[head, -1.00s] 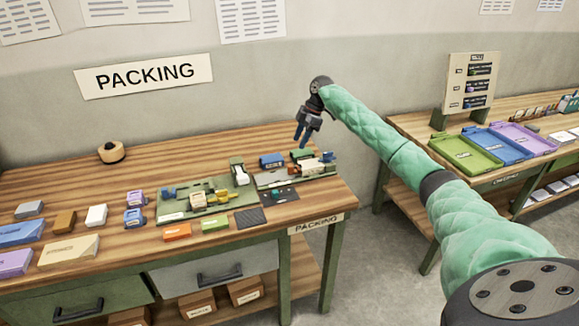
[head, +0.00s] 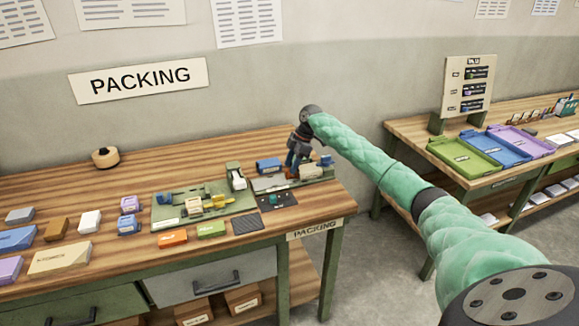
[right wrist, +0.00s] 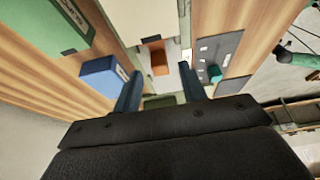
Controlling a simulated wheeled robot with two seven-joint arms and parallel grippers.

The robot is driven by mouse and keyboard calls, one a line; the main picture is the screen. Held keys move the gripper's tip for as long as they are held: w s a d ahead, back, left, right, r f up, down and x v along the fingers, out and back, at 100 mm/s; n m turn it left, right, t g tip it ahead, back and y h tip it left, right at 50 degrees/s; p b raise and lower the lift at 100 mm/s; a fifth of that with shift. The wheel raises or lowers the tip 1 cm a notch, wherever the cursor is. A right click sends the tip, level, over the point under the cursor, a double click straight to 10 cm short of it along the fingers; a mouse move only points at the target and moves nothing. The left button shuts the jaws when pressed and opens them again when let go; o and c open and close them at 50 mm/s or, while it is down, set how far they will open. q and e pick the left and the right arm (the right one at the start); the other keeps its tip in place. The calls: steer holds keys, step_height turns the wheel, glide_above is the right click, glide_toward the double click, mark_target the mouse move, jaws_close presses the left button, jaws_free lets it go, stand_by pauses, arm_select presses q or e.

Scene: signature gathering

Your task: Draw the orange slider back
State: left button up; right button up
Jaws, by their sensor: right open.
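The orange slider (right wrist: 159,60) shows in the right wrist view as a small orange piece in a pale cream channel. In the head view I cannot make it out; my right gripper covers that spot. My right gripper (head: 293,168) is low over the fixture at the table's right end. In the right wrist view its fingers (right wrist: 160,84) are apart, with the orange slider beyond and between their tips. I see no contact, and the gap to the slider is hard to judge. My left gripper is not in view.
A blue block (right wrist: 103,77) lies left of the fingers in the right wrist view. A dark panel (right wrist: 217,55) with a teal knob (right wrist: 215,74) is on the right. A separate orange box (head: 173,237) lies near the table's front edge.

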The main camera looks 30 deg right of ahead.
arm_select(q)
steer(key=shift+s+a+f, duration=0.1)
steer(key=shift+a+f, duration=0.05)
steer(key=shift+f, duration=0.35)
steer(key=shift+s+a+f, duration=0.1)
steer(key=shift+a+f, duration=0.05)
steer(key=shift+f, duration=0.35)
arm_select(e)
steer(key=shift+x, duration=1.15)
steer(key=shift+c, duration=0.2)
